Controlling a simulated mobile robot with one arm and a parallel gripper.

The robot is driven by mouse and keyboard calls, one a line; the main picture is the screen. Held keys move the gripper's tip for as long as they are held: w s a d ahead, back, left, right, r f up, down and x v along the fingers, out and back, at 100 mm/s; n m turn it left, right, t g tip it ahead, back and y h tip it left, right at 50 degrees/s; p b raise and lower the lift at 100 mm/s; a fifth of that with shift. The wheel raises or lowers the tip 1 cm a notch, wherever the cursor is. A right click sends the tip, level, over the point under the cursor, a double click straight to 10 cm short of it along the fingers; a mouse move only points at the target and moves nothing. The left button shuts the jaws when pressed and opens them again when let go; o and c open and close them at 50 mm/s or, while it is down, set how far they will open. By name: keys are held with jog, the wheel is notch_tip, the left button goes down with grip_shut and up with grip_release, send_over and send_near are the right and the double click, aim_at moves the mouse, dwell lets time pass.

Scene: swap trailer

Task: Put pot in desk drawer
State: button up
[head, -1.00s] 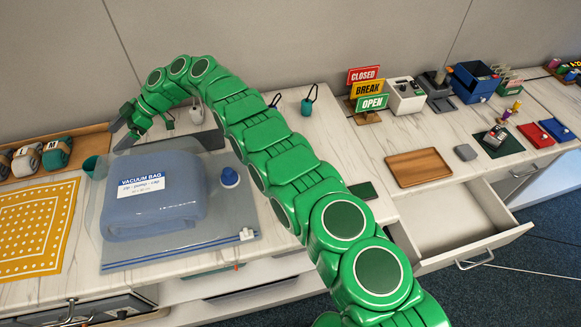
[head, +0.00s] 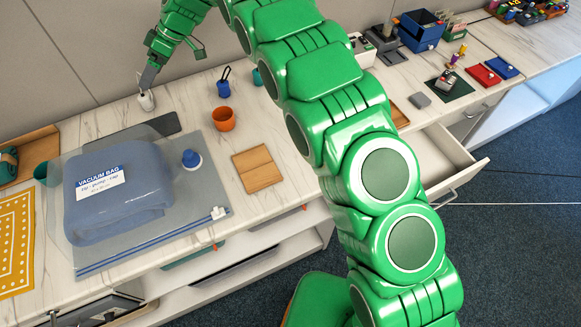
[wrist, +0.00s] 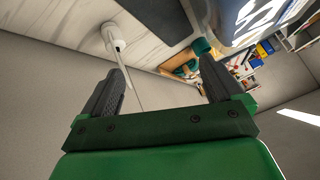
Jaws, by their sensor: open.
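An orange pot (head: 224,118) stands upright on the white marbled desk, right of the vacuum bag. My gripper (head: 147,78) is at the back left of the desk, well left of the pot, just above a small white item (head: 146,101). In the wrist view my gripper (wrist: 161,78) is open with nothing between its fingers. The white item (wrist: 113,36) shows beyond the left finger. The pot is not in that view.
A blue vacuum bag (head: 118,190) with a blue-capped valve fills the desk's left middle. A blue looped item (head: 223,88) stands behind the pot, with a teal one (head: 257,77) beside it. A wooden board (head: 256,168) lies in front. My arm spans the centre.

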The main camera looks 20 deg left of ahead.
jog(key=w+d+r+m+t+h, duration=0.1)
jog(key=w+d+r+m, duration=0.15)
jog(key=d, duration=0.75)
jog(key=w+d+r+m+t, duration=0.1)
jog(key=w+d+r+m, duration=0.15)
jog(key=d, duration=0.75)
jog(key=w+d+r+m+t+h, duration=0.15)
jog(key=d+r+m, duration=0.25)
jog(key=d, duration=0.6)
jog(key=s+d+r+m+h, duration=0.1)
jog(key=s+d+m, duration=0.3)
jog(key=d, duration=1)
jog(key=s+d+r+m+h, duration=0.1)
jog(key=s+d+m, duration=0.3)
jog(key=s+d, duration=0.5)
jog(key=d+t, duration=0.1)
jog(key=d, duration=0.5)
jog(key=shift+s, duration=0.4)
jog(key=s+d+f+m, duration=0.1)
jog(key=s+d, duration=0.2)
jog(key=s, duration=0.2)
jog(key=s+d+f+m+h, duration=0.1)
jog(key=s+d+m, duration=0.1)
jog(key=s+d, duration=0.2)
jog(key=s+d+f+m, duration=0.1)
jog(key=s+d, duration=0.3)
jog(key=s, duration=0.3)
jog(key=shift+s+d+f+m+h, duration=0.2)
jog(key=shift+f+m+h, duration=0.1)
jog(key=shift+m, duration=0.1)
